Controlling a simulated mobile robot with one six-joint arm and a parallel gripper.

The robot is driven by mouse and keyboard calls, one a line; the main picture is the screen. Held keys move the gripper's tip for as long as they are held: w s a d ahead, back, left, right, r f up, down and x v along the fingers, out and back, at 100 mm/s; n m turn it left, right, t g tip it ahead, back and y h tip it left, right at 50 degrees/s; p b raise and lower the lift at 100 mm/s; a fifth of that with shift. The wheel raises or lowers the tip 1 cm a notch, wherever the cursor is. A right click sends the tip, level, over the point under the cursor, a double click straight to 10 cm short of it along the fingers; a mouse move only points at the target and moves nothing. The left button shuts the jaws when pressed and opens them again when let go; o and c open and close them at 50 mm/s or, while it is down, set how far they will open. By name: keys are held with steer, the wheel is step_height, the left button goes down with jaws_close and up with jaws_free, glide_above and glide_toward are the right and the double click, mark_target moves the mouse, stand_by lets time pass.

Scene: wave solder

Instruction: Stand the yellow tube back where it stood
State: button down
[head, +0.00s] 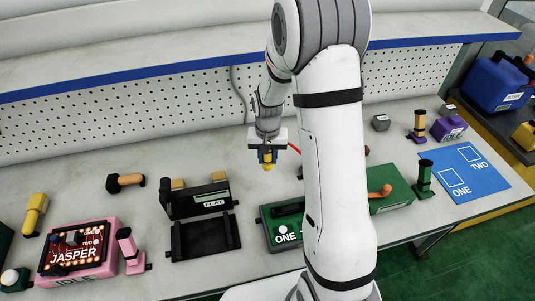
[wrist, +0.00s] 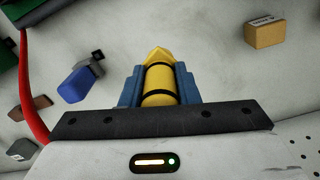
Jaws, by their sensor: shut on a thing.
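My gripper (head: 266,157) is raised over the back middle of the bench. Its blue fingers (wrist: 159,84) are shut on a yellow tube with a pointed end. The yellow tube (head: 268,167) shows below the fingers in the head view, and it lies between them in the wrist view (wrist: 159,88). It appears clear of the bench top, though the gap is hard to judge. The fingers hide its sides. No place marked for the yellow tube can be made out.
A pink JASPER unit (head: 112,240), another yellow object (head: 35,210) and a black-and-orange piece (head: 126,182) are farther left. A green box (head: 396,190) and blue mat (head: 480,192) are right. A red cable (wrist: 29,90) runs nearby.

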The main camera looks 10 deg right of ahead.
mark_target(268, 169)
steer(key=shift+f, duration=0.1)
steer(key=shift+s+f+b, duration=0.1)
steer(key=shift+f+b, duration=2.5)
steer(key=shift+f, duration=0.35)
steer(key=shift+f+b, duration=0.4)
steer(key=shift+f, duration=0.05)
steer(key=c, duration=1)
jaws_free()
steer(key=shift+r, duration=3.9)
